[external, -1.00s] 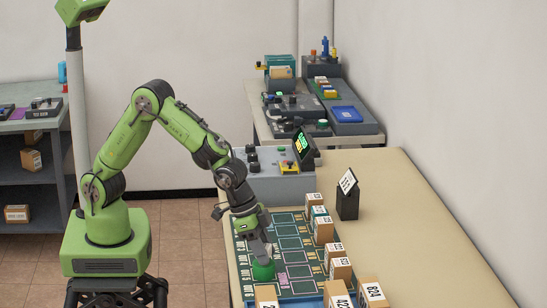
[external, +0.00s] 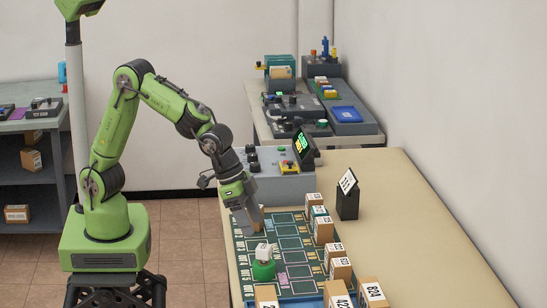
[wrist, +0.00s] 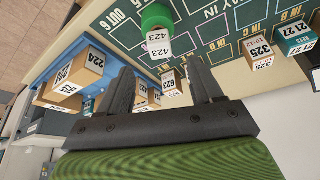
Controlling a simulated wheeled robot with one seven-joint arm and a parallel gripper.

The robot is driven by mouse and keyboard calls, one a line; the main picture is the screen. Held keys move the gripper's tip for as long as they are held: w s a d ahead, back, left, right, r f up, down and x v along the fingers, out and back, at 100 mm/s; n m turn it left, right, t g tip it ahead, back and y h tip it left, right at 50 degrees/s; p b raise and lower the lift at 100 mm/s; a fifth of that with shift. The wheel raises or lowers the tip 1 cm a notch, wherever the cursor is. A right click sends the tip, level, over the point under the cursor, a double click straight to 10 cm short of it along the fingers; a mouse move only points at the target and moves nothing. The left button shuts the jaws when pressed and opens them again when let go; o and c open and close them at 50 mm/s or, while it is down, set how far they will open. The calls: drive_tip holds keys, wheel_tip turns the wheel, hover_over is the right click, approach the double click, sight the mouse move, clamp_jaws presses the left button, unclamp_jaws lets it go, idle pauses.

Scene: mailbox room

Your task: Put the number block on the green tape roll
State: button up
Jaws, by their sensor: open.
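The number block (external: 263,251), white and marked 423, sits on top of the green tape roll (external: 264,270) on the dark green mat. In the wrist view the block (wrist: 159,43) shows its number on two faces, with the green roll (wrist: 157,17) partly visible behind it. My gripper (external: 252,226) is above the mat, up and behind the block in the external view, apart from it. In the wrist view its two fingers (wrist: 161,72) are spread with nothing held between them.
The mat (external: 290,243) has marked slots. Several brown numbered boxes (external: 323,230) stand along its right side, and larger ones (external: 372,292) at the front. A grey control box (external: 270,187) and a black stand (external: 348,200) are farther back. The table's right side (external: 420,240) is clear.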

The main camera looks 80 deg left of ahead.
drive_tip(key=s+a+r+n, duration=0.2)
drive_tip(key=s+a+r, duration=0.5)
drive_tip(key=a+r, duration=0.4)
drive_tip(key=s+a+n+y, duration=0.1)
drive_tip(key=s+a, duration=0.4)
drive_tip(key=s, duration=0.2)
drive_tip(key=s+a+f+n+t, duration=0.1)
drive_tip(key=s+a, duration=0.4)
drive_tip(key=s, duration=0.3)
drive_tip(key=shift+s+a+f+y, duration=0.15)
drive_tip(key=shift+a+f+y, duration=0.1)
drive_tip(key=shift+a+y, duration=0.15)
drive_tip(key=shift+r, duration=0.1)
drive_tip(key=shift+r+p, duration=0.9)
drive_tip(key=shift+p, duration=0.25)
